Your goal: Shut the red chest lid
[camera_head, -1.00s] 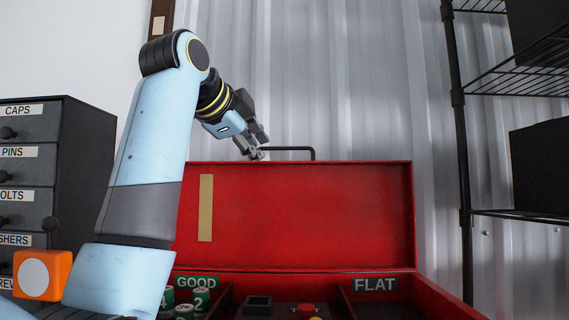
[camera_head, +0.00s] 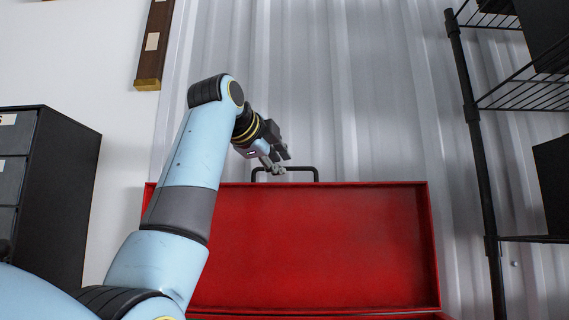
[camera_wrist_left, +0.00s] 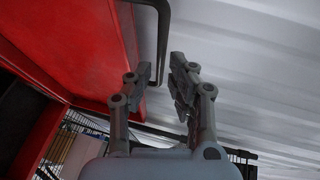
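The red chest lid (camera_head: 320,245) stands open and upright in front of the wall, with a black handle (camera_head: 317,174) on its top edge. My left gripper (camera_head: 278,166) is just above that edge, at the left part of the handle. In the left wrist view, the left gripper's fingers (camera_wrist_left: 161,68) are apart, and the handle (camera_wrist_left: 163,30) runs into the gap between them in the picture. Whether they touch it cannot be told. The lid (camera_wrist_left: 85,45) fills the left of that view. The chest's inside is out of the head view. My right gripper is not in view.
A dark drawer cabinet (camera_head: 62,190) stands at the left. A black wire rack (camera_head: 480,140) with dark bins stands at the right. Corrugated metal wall (camera_head: 370,90) is behind the lid. A dark wooden strip (camera_head: 155,45) hangs on the wall at upper left.

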